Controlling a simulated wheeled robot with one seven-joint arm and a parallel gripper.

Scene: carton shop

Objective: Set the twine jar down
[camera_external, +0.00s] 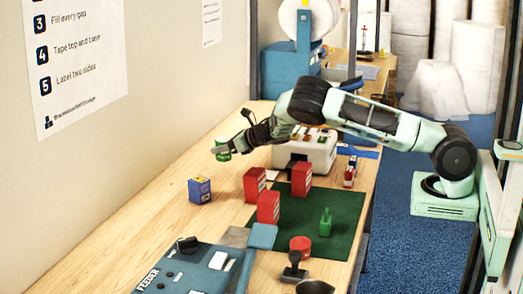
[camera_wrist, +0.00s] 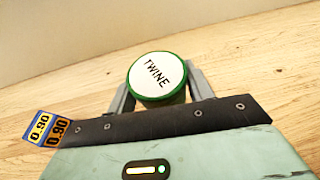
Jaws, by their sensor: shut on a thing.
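The twine jar has a white lid (camera_wrist: 156,74) marked TWINE with a green rim. It sits between the two fingers of my gripper (camera_wrist: 158,98) in the wrist view, and the fingers are shut on it. In the external view my gripper (camera_external: 221,148) reaches left over the wooden table, and a small green part of the jar (camera_external: 224,157) shows below it. The jar looks upright. I cannot tell whether its base touches the table.
A blue box (camera_external: 200,190) stands in front of the jar; its price labels show in the wrist view (camera_wrist: 48,128). A white machine (camera_external: 308,150) stands right. Bare wood (camera_external: 160,225) lies left.

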